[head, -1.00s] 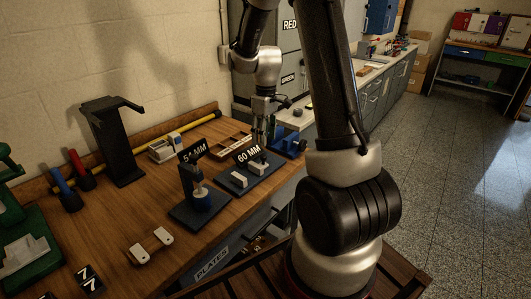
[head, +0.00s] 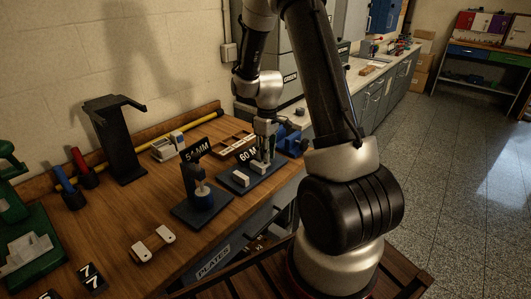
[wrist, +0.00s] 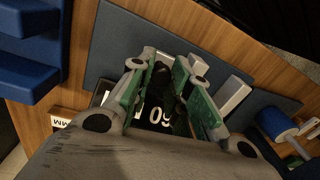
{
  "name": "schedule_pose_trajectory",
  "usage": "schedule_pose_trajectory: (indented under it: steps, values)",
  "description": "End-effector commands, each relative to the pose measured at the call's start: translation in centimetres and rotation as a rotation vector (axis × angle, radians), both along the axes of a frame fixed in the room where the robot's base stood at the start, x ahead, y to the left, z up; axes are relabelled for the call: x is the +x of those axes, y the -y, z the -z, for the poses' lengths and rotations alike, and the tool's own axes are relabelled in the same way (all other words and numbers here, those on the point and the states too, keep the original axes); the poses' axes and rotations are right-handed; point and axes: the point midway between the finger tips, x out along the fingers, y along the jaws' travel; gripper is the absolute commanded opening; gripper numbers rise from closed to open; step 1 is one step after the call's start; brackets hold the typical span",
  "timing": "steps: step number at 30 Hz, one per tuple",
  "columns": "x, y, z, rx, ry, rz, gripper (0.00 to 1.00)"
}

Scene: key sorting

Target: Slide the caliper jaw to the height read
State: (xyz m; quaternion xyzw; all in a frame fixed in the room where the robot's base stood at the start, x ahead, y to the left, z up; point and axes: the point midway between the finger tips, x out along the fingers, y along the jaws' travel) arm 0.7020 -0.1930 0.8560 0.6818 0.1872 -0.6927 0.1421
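The caliper stand is a dark blue-grey base (head: 262,177) with a "60 MM" sign (head: 245,156) and two pale blocks, the nearer one (head: 240,179) clear of my gripper and the farther one (head: 257,167) close below it. My gripper (head: 264,150) points down over the back right part of the base. In the wrist view my green-padded fingers (wrist: 167,62) are apart, with the black sign (wrist: 158,112) and a dark part showing between them. A pale block (wrist: 232,95) lies right of the right finger. Contact with the farther block cannot be told.
A blue fixture (head: 291,143) is close behind right.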

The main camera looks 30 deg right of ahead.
Motion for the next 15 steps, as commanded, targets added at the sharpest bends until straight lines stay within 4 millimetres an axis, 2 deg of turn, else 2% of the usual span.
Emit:
schedule_pose_trajectory:
  steps: [14, 15]
  values:
    - [-0.14, -0.58, -0.02, 0.000, 0.001, 0.000, 0.08]
    - [-0.14, -0.58, -0.02, 0.000, 0.001, 0.000, 0.27]
